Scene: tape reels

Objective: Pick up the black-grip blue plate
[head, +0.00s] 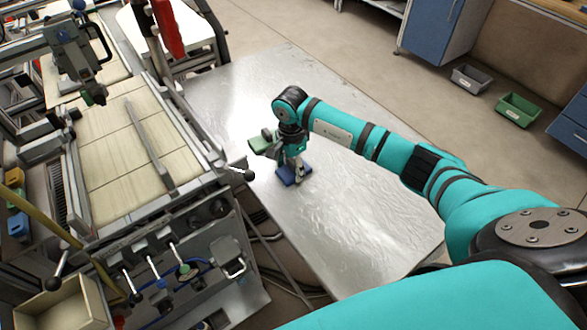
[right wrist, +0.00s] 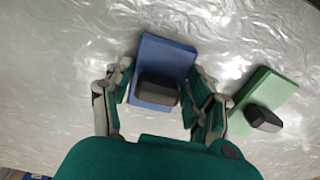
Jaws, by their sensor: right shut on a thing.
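The blue plate (head: 286,177) lies on the silver metal table (head: 365,215) under my right gripper (head: 294,167). In the right wrist view the blue plate (right wrist: 168,55) carries a dark block-shaped grip (right wrist: 158,92). My right gripper (right wrist: 162,78) has one finger along each side of the plate and is shut on it. The plate looks flat; I cannot tell whether it is clear of the table. My left gripper is not in view.
A green plate with a dark grip (right wrist: 268,88) lies close to the right of my fingers in the wrist view. A machine bench (head: 150,150) borders the table on the left. The front and right of the table are clear. Grey and green bins (head: 519,108) stand on the floor.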

